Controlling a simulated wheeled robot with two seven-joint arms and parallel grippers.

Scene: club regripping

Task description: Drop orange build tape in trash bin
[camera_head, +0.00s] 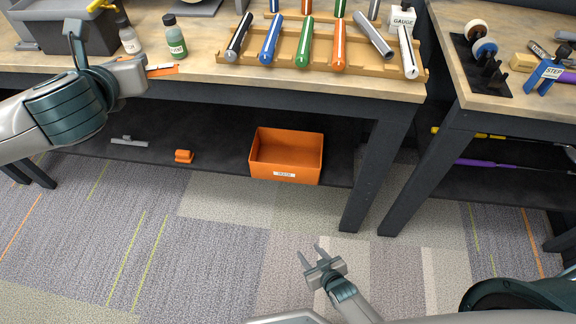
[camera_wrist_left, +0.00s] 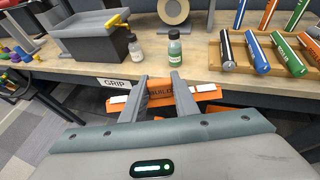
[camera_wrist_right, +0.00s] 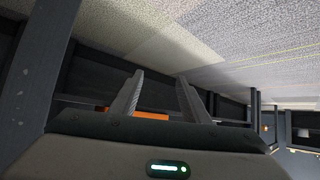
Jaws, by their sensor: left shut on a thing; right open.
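The orange build tape (camera_wrist_left: 207,96) is a flat orange strip with dark lettering and white pieces at its ends. My left gripper (camera_wrist_left: 160,84) is shut on it at the front edge of the workbench. In the head view the tape (camera_head: 164,71) shows just right of my left gripper (camera_head: 146,68), whose fingers are mostly hidden. The orange open-topped bin (camera_head: 286,176) with a white label stands on the dark lower shelf, below and right of the left gripper. My right gripper (camera_head: 318,256) is open and empty, low over the carpet in front of the bin.
Two bottles (camera_head: 175,38) and a grey tub (camera_head: 62,38) stand on the left bench. A wooden rack (camera_head: 226,58) holds several coloured grips. The bench front (camera_head: 210,92) overhangs the shelf. An orange block (camera_head: 184,157) and grey tool (camera_head: 128,142) lie left of the bin.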

